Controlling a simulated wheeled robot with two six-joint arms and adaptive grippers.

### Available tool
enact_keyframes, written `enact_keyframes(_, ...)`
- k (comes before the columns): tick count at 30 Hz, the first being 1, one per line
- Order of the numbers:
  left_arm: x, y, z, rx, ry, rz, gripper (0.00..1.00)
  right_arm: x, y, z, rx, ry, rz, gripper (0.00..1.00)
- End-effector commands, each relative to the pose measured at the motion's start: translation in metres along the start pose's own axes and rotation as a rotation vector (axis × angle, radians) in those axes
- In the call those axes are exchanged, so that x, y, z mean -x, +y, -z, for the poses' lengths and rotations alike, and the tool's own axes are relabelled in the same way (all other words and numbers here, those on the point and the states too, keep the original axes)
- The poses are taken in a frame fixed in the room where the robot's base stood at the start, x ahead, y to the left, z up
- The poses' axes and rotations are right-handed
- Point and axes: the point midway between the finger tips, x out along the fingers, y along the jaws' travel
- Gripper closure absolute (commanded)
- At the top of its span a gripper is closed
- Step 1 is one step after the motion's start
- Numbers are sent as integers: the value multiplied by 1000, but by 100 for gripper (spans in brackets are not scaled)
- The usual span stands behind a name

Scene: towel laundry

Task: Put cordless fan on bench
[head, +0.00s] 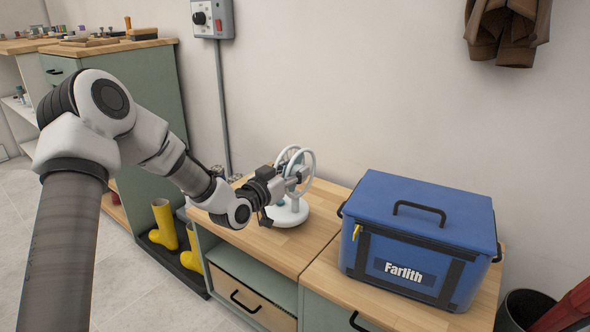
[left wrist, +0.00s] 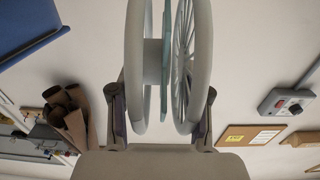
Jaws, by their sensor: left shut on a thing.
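The cordless fan (head: 291,213) is white with a round base and a ringed head, and it stands upright at the wooden bench top, its base appearing to rest on it. The bench (head: 269,247) has a light wood top over green cabinets. My left gripper (head: 277,184) is shut on the fan at its head. In the left wrist view the fan's rings (left wrist: 165,65) fill the space between the two fingers (left wrist: 160,120). Part of the fan is hidden behind the gripper in the head view. My right gripper is not in view.
A blue cooler box (head: 415,240) stands on the bench to the right of the fan. Small jars (head: 217,171) stand behind my left wrist. Yellow boots (head: 164,224) stand on a tray at the floor. Bare wood lies in front of the fan.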

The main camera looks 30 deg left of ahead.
Motion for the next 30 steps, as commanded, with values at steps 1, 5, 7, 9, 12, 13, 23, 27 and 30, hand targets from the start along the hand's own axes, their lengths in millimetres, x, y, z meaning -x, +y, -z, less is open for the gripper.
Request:
enact_keyframes(1,3,-1,-14,0,5,0,100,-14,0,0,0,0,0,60)
enact_keyframes(5,8,-1,-22,-1,6,-1,100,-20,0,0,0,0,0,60)
enact_keyframes(7,8,-1,-20,-2,5,-1,100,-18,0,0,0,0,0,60)
enact_keyframes(9,8,0,-20,-2,4,-1,100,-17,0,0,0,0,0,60)
enact_keyframes(12,8,-1,-21,-2,4,-1,100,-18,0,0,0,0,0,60)
enact_keyframes(13,8,0,-24,1,-3,-2,49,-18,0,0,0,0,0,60)
enact_keyframes(23,8,0,-23,0,-2,-2,27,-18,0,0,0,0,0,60)
enact_keyframes(27,8,0,-23,0,-2,-2,27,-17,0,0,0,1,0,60)
enact_keyframes(30,6,1,-23,0,-2,-4,27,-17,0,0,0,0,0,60)
